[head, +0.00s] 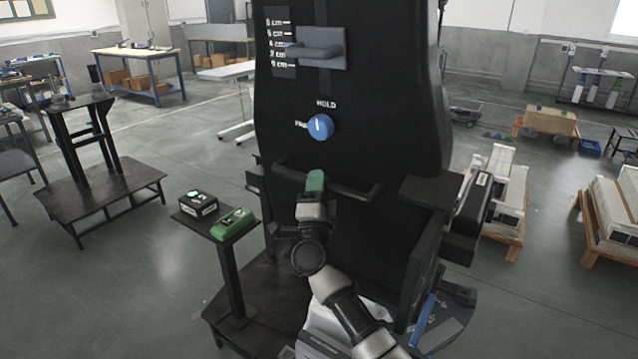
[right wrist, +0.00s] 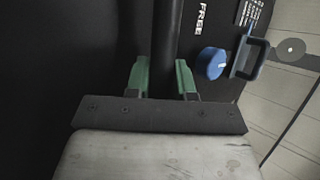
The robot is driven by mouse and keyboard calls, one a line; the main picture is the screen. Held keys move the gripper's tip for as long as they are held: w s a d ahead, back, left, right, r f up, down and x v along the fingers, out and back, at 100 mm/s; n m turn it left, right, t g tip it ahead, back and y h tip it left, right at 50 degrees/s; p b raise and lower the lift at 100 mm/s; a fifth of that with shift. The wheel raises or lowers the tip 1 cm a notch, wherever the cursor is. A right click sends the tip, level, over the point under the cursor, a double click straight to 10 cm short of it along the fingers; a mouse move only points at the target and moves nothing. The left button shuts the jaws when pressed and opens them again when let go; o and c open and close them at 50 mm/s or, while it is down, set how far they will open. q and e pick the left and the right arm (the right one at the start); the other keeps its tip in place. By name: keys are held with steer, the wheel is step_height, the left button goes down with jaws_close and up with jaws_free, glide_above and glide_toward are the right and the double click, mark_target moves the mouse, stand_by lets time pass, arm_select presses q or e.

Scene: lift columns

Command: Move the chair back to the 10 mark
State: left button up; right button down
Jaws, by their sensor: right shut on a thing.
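The chair's tall black back (head: 390,90) faces me, seen from behind. A dark push bar (head: 355,192) crosses its lower part. My right gripper (head: 315,182), with green fingers, is shut on this bar. In the right wrist view the bar (right wrist: 166,45) runs between the two fingers (right wrist: 162,78). A blue knob (head: 320,127) sits above, its white line pointing up towards HOLD; FREE is at its left. A blue-grey slider (head: 322,48) stands near the 4 cm line of a scale (head: 279,42). My left gripper is not in view.
A blue pointer (head: 423,318) lies over a grey plate at the lower right; its marks are unreadable. A small side stand (head: 232,270) carries a green device (head: 233,224) and a black box (head: 198,204). Pallets with boxes (head: 497,195) stand at the right.

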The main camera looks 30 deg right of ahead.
steer(key=s+a+f+n+t+b, duration=0.2)
steer(key=a+f+b, duration=0.1)
steer(key=a+b, duration=0.1)
steer(key=shift+a+b, duration=0.4)
steer(key=shift+a, duration=0.05)
steer(key=c, duration=1)
jaws_free()
steer(key=shift+y, duration=0.3)
steer(key=shift+f, duration=0.1)
steer(key=b+v, duration=0.2)
steer(key=v, duration=0.8)
steer(key=shift+s+f+b, duration=0.15)
steer(key=shift+f+b, duration=0.2)
